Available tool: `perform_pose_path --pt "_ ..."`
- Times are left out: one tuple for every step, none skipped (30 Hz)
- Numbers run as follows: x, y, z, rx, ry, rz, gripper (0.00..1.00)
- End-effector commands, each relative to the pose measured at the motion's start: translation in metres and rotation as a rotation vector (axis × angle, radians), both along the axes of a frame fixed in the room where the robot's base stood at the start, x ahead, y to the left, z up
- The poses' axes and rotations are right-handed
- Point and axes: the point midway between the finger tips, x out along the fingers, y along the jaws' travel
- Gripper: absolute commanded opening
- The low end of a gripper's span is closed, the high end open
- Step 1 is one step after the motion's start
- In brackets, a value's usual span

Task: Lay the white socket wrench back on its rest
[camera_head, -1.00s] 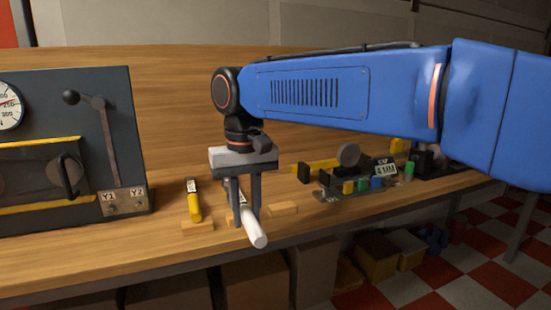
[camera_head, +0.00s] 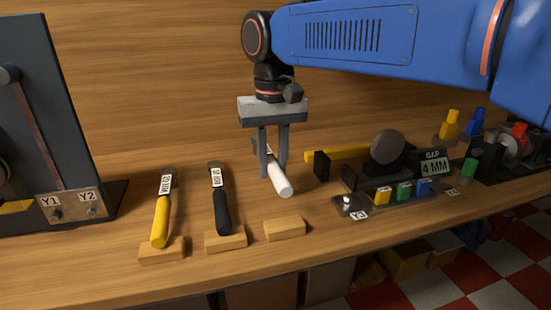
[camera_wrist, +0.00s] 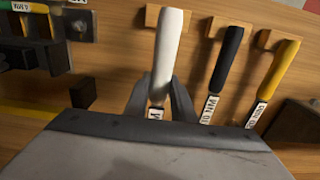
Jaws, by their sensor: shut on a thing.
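My gripper (camera_head: 272,165) is shut on the white socket wrench (camera_head: 280,181), which points its white handle toward the bench's front edge. The wrench also shows in the wrist view (camera_wrist: 168,45), its label between the fingers. A bare wooden rest block (camera_head: 285,228) lies in front of the handle end in the head view. In the wrist view the handle overlaps this block (camera_wrist: 153,14); I cannot tell whether they touch. The black wrench (camera_head: 221,208) and the yellow wrench (camera_head: 161,216) lie to the left, handles on their own blocks.
To the right are a gauge fixture (camera_head: 386,148) with a "GAP 4 MM" sign (camera_head: 434,164) and several coloured blocks (camera_head: 403,191). A dark panel (camera_head: 42,120) stands at the left. The wooden bench's front strip (camera_head: 320,245) is clear.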

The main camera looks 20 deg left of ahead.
Motion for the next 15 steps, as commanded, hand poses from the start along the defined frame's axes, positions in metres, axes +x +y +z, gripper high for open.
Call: perform_pose_path --pt "0.000 0.000 0.000 0.001 -0.001 0.000 0.00" --pt "0.000 0.000 0.000 0.001 -0.001 0.000 0.00" --pt "0.000 0.000 0.000 0.001 -0.001 0.000 0.00" --pt "0.000 0.000 0.000 0.001 -0.001 0.000 0.00" --pt "0.000 0.000 0.001 0.001 -0.001 0.000 0.00" --pt "0.000 0.000 0.001 0.001 0.000 0.000 0.00" --pt "0.000 0.000 0.002 0.001 0.000 0.000 0.00" --pt "0.000 0.000 0.003 0.001 0.000 0.000 0.00" --pt "-0.001 -0.001 0.004 0.002 0.000 0.000 0.00" --pt "-0.001 -0.001 0.003 0.002 0.001 0.000 0.00" --pt "-0.001 -0.001 0.001 0.001 0.002 0.000 0.00" --pt "-0.001 0.000 -0.002 0.002 0.001 0.000 0.00" --pt "-0.001 0.000 -0.004 0.002 0.001 0.000 0.00" --pt "-0.001 0.000 -0.007 0.002 0.001 0.000 0.00" --pt "-0.001 -0.001 -0.011 0.000 0.001 0.000 0.00"
